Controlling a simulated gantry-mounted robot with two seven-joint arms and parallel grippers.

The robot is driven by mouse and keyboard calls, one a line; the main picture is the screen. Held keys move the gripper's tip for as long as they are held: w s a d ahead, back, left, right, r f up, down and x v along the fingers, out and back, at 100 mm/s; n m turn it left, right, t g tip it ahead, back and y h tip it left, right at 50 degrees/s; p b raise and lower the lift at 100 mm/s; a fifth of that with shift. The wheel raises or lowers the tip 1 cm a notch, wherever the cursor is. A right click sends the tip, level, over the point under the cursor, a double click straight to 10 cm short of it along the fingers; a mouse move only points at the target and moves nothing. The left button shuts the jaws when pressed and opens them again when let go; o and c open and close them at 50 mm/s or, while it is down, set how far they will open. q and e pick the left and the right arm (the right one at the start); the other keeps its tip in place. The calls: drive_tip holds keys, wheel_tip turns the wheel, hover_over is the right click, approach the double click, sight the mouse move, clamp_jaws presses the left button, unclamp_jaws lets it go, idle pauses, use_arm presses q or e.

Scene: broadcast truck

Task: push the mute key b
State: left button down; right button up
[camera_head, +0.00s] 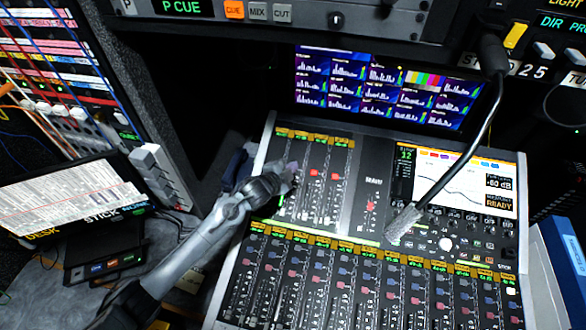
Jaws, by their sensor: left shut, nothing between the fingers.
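The mixing console (375,165) fills the middle and right of the view. Its upper left panel has a row of strips with small keys, some lit red, such as one red key (314,173) and another (336,178). The key lettering is too small to read, so I cannot tell which key is mute key b. My left gripper (289,172) is shut and empty at the left side of this upper panel. It covers part of the leftmost strip. I cannot tell whether its tips touch the panel. My right gripper is not in view.
A gooseneck microphone (405,222) hangs across the console's right half. A lower bank of faders (350,285) spans the front. A meter screen (385,85) stands behind. A tilted tablet (75,200) and a patch rack (60,80) are at left. A blue binder (560,260) stands at right.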

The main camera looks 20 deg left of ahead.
use_arm(q)
drive_tip(key=shift+w+f, duration=0.15)
drive_tip(key=shift+f, duration=0.25)
idle(0.4)
drive_tip(key=shift+r+p, duration=0.35)
drive_tip(key=shift+r, duration=0.15)
drive_tip(key=shift+s+r+p, duration=0.35)
drive_tip(key=shift+p, duration=0.15)
drive_tip(key=shift+r+p, duration=0.25)
drive_tip(key=shift+p, duration=0.05)
drive_tip(key=r+p, duration=0.1)
drive_tip(key=p, duration=0.1)
drive_tip(key=s+r+p, duration=0.1)
drive_tip(key=r+p, duration=0.1)
drive_tip(key=s+r+p, duration=0.1)
drive_tip(key=r+p, duration=0.1)
drive_tip(key=shift+s+d, duration=0.15)
idle(0.3)
